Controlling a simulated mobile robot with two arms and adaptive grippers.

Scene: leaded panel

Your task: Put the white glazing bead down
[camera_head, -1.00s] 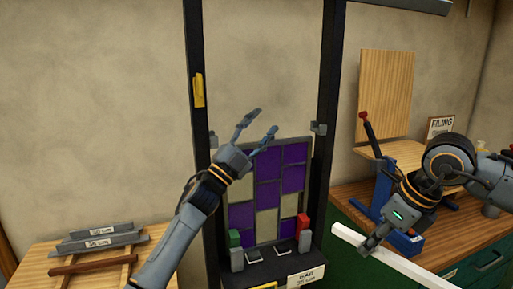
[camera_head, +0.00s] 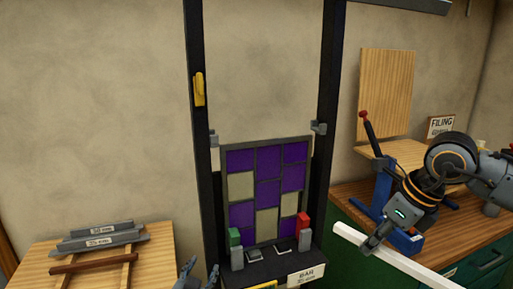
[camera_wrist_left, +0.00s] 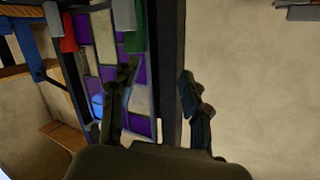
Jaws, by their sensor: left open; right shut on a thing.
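The white glazing bead (camera_head: 398,262) is a long white strip, tilted in the head view, low at the right. My right gripper (camera_head: 373,244) is shut on it near its upper left end and holds it in front of the green cabinet. The bead's lower right end runs out of the picture. My left gripper (camera_head: 198,272) is low in the head view, left of the black frame's base, with only its fingers showing. In the left wrist view its two fingers (camera_wrist_left: 157,100) are spread apart with nothing between them.
The leaded panel (camera_head: 267,163) with purple and cream panes stands in a black frame (camera_head: 326,100). A wooden table (camera_head: 150,262) with grey bars is at the left. A workbench (camera_head: 463,242) with a blue tool (camera_head: 384,190) and a FILING sign (camera_head: 440,126) is at the right.

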